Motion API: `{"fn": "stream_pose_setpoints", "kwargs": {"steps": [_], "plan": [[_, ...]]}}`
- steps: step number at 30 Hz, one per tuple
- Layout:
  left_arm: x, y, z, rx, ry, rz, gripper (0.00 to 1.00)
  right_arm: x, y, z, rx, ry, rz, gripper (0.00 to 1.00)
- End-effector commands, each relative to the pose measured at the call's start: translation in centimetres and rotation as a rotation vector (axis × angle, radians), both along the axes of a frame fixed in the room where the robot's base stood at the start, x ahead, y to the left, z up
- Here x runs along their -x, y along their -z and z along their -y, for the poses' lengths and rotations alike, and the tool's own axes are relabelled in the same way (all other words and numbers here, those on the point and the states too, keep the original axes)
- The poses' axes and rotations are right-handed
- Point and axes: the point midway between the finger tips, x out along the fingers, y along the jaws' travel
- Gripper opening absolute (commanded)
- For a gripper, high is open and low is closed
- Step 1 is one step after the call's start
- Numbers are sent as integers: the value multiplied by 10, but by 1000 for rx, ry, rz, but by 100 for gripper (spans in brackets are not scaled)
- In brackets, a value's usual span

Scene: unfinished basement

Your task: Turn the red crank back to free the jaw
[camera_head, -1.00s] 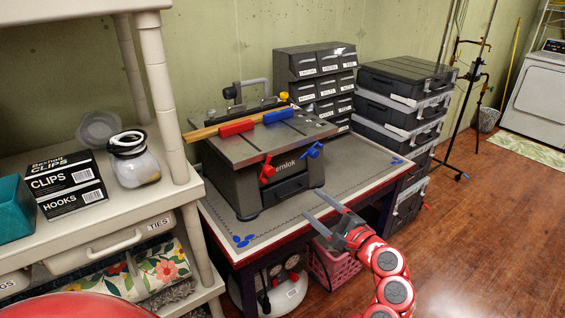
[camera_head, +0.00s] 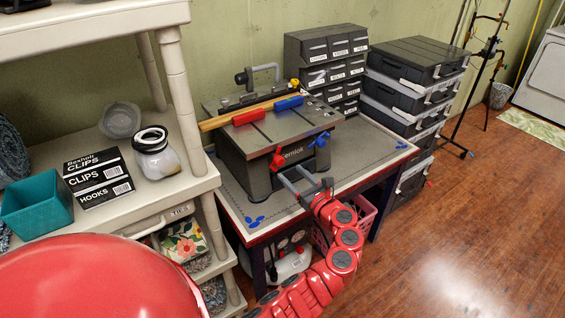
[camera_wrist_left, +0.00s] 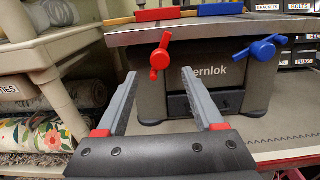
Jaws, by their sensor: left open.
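The red crank (camera_head: 277,159) is on the front of the grey bench machine (camera_head: 240,178), below the tabletop edge. It also shows in the left wrist view (camera_wrist_left: 159,56), tilted slightly from vertical. The red jaw (camera_head: 249,117) lies on top against a wooden strip (camera_head: 215,123), beside the blue jaw (camera_head: 289,103). A blue crank (camera_head: 320,141) is to the right of the red one. My left gripper (camera_head: 291,173) is open and empty, just in front of and below the red crank. In the wrist view its fingers (camera_wrist_left: 160,82) point at the crank without touching it. My right gripper is not in view.
The machine stands on a workbench (camera_head: 365,158) with a grey mat. A beige shelf (camera_head: 185,185) with boxes and a jar stands close on the left. Drawer units (camera_head: 325,62) and stacked cases (camera_head: 410,85) stand behind and right. The wooden floor at right is clear.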

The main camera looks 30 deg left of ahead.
Motion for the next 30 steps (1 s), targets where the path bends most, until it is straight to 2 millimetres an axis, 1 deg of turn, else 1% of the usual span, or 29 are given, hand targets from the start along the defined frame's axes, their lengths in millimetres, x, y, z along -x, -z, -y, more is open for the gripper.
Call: {"fn": "stream_pose_setpoints", "kwargs": {"steps": [1,4,9,13,21,23,24,26,30], "plan": [[-4,-2,-12,2,-6,1,69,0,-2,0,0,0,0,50],[-11,-2,-30,3,-5,2,69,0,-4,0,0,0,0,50],[-20,-2,-49,1,-2,4,69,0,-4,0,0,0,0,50],[-23,-1,-55,2,-3,4,69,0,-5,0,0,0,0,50],[-23,-1,-56,2,-1,4,69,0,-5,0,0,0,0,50],[-23,-1,-56,2,0,4,60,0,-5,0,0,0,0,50],[-23,-1,-56,2,0,4,53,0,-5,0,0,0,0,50],[-23,-1,-56,2,0,4,42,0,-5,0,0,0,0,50],[-23,-1,-56,2,0,4,17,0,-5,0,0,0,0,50]]}}
